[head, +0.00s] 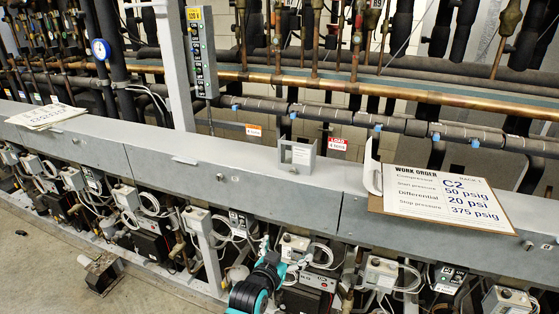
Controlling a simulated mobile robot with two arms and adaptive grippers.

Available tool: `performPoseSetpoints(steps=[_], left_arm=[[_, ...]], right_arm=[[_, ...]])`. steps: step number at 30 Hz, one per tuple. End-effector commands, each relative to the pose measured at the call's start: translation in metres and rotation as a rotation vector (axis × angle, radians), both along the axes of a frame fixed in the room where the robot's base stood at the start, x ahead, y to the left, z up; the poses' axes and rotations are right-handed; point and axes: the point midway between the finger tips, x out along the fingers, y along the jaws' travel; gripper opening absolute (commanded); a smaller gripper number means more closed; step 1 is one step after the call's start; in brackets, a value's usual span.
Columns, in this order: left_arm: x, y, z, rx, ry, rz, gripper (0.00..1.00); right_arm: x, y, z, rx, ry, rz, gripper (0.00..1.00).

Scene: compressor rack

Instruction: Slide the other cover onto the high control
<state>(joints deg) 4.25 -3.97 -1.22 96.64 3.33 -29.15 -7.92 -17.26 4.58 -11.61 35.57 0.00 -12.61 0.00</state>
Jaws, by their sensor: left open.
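A small grey metal cover (297,156) with an open window stands on top of the grey beam, left of the work order board. My left gripper (284,254), black and teal, comes up from the bottom edge and is open in front of the controls below the beam. Close to it are a grey box (295,246) and a black control unit (307,297) with a label. Another open black control (448,276) sits further right. I cannot read which one is the high control. The fingertips are small and partly lost against wires. My right gripper is not in view.
The grey beam (240,158) runs across the view. A work order board (448,199) for C2 lies on it at right, with a pale upright piece (372,177) at its left edge. Papers (46,116) lie at far left. Pipes run behind; wires crowd the controls.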

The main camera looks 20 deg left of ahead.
Motion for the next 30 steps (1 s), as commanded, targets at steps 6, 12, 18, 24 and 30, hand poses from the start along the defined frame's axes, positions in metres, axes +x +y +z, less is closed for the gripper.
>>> performPoseSetpoints(steps=[6, 12, 18, 24, 30], left_arm=[[0.011, 0.013, 0.161, -0.018, -0.208, 0.028, 1.00], [0.007, 0.020, 0.225, -0.025, -0.299, 0.044, 1.00], [0.015, 0.021, 0.232, -0.026, -0.315, 0.045, 1.00], [0.043, 0.020, 0.231, -0.025, -0.315, 0.045, 1.00], [0.075, 0.019, 0.232, -0.024, -0.313, 0.045, 1.00]], right_arm=[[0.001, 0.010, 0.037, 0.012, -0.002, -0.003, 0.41], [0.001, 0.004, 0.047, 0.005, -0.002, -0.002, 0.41], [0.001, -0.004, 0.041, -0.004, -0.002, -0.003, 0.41], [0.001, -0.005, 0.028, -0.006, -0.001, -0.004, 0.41], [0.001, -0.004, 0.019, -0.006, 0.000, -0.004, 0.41]])
